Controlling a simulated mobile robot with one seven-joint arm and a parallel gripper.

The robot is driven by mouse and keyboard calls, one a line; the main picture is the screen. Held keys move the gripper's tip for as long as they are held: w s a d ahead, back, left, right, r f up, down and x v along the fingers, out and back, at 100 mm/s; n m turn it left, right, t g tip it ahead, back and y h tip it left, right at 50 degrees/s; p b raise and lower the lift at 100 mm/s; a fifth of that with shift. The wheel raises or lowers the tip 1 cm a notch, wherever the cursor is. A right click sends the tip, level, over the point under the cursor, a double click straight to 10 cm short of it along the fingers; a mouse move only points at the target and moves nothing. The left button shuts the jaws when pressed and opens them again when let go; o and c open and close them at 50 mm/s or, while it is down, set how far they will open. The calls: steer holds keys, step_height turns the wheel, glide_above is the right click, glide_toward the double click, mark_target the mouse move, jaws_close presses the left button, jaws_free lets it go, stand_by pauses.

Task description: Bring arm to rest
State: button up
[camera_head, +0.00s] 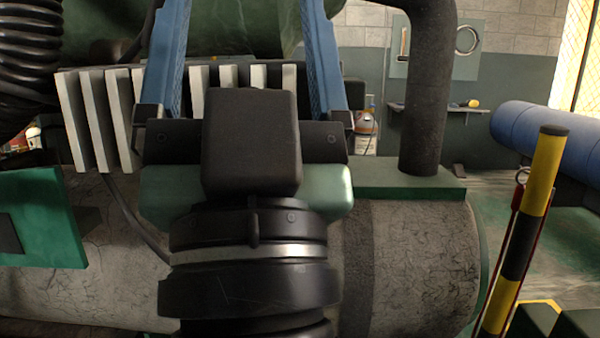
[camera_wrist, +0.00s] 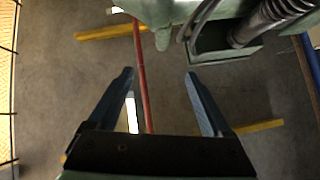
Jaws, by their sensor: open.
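My gripper (camera_wrist: 159,76) is open, with its two blue fingers spread wide apart. In the wrist view nothing is held between the fingers, and the floor shows below the gap. In the head view my gripper (camera_head: 246,25) points up and away in front of the machine, and its fingertips reach the top edge of the picture. My dark wrist hides the middle of the machine behind it.
Behind my arm is a large grey cylinder (camera_head: 410,262) with pale fins (camera_head: 100,120) and a dark vertical pipe (camera_head: 432,90). A yellow-black post (camera_head: 530,215) stands at right, near a blue cylinder (camera_head: 545,130). A red pole (camera_wrist: 141,75) crosses the wrist view.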

steer(key=d+r+h+p, duration=0.3)
steer(key=r+p, duration=3.2)
steer(key=shift+s+r, duration=0.35)
steer(key=shift+s, duration=0.1)
